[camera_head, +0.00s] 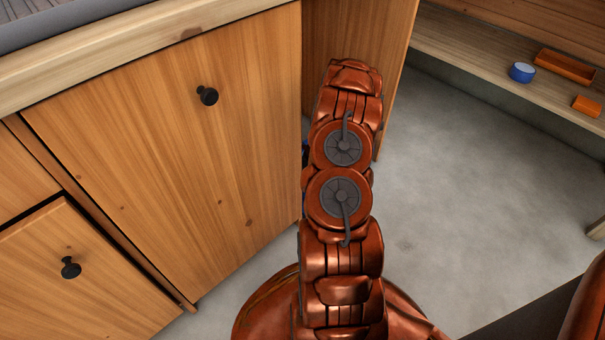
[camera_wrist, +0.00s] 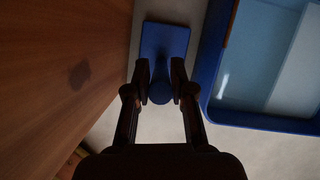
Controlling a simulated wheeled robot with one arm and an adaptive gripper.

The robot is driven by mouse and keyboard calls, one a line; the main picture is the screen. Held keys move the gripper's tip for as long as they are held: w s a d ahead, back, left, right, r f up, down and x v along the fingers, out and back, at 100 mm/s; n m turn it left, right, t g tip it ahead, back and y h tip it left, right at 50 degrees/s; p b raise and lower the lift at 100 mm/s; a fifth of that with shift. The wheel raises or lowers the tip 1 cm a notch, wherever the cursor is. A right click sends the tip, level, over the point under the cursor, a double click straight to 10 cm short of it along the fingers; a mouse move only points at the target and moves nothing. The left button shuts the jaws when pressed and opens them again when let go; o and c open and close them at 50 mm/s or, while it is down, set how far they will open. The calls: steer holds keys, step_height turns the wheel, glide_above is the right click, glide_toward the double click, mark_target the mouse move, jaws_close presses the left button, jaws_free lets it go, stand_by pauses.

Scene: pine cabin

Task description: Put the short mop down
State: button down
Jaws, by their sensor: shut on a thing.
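The short mop (camera_wrist: 165,38) is blue, with a flat rectangular head and a round handle end, and shows in the wrist view from above. My gripper (camera_wrist: 160,72) is shut on its handle, one finger on each side. The mop head lies beyond the fingers, over or on the pale floor; I cannot tell whether it touches. In the head view my arm hides the gripper and most of what is behind it; only slivers of blue show at the arm's left edge.
A blue-rimmed bin (camera_wrist: 212,55) stands close to the mop's right. A wooden cabinet (camera_head: 165,150) with black knobs is close on the left. Bare grey floor (camera_head: 460,190) lies to the right. A low shelf holds a blue bowl (camera_head: 522,72), an orange tray (camera_head: 565,66) and an orange block (camera_head: 587,105).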

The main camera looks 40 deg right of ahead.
steer(key=c, duration=1)
jaws_free()
steer(key=shift+r, duration=0.1)
steer(key=p+v, duration=0.5)
steer(key=v, duration=0.7)
